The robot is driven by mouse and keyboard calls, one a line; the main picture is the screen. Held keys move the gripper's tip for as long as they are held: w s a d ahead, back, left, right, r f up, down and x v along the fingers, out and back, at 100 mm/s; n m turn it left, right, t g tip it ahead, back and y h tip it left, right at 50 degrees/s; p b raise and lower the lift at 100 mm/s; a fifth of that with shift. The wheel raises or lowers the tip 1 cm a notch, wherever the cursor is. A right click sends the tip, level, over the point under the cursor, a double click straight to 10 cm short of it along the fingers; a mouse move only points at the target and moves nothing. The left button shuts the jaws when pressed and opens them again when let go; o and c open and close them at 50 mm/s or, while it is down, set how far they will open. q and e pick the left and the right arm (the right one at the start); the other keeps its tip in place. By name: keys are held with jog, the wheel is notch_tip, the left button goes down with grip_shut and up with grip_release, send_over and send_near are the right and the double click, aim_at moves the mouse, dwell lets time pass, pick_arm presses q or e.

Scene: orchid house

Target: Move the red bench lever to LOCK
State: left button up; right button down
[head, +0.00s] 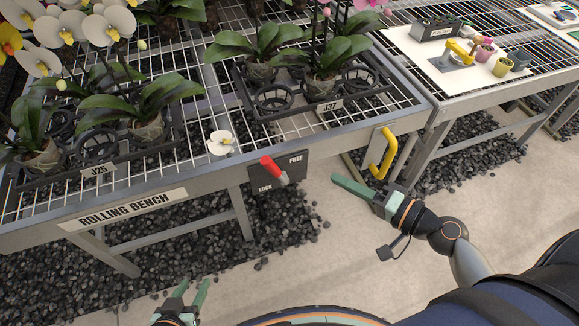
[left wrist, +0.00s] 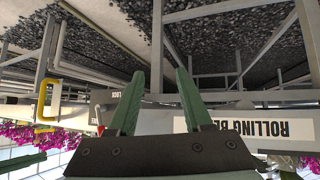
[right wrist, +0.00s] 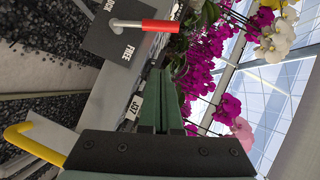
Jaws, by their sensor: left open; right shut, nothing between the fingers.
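The red bench lever (head: 271,167) sits on a dark plate (head: 293,179) on the bench's front rail. The plate reads FREE at its upper right and LOCK at its lower left. The red grip points up and left from its pivot, between the two words. It also shows in the right wrist view (right wrist: 160,26), and a small part of it in the left wrist view (left wrist: 100,128). My right gripper (head: 334,178) is shut and empty, to the right of the plate and apart from the lever. My left gripper (head: 193,284) is open and empty, low in front of the bench.
A yellow handle (head: 382,153) is on the bench corner, just above my right gripper. The rolling bench (head: 128,206) carries potted orchids in black trays. A white flower (head: 221,142) lies near the edge behind the lever. A second bench (head: 460,103) stands at the right.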

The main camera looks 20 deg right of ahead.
aim_at(274, 167)
pick_arm(q)
jog(key=shift+s+a+r+p, duration=0.25)
jog(key=shift+a+p, duration=0.2)
jog(key=shift+p, duration=0.2)
jog(key=shift+s+a+r+p, duration=0.25)
jog(key=shift+a+p, duration=0.15)
jog(key=shift+p, duration=0.25)
pick_arm(e)
jog(key=s+a+f+x, duration=0.1)
jog(key=a+x, duration=0.1)
jog(key=x, duration=1)
jog(key=shift+a, duration=0.3)
pick_arm(q)
jog(key=shift+d, duration=0.1)
pick_arm(e)
jog(key=shift+s, duration=0.1)
pick_arm(q)
jog(key=shift+r, duration=0.15)
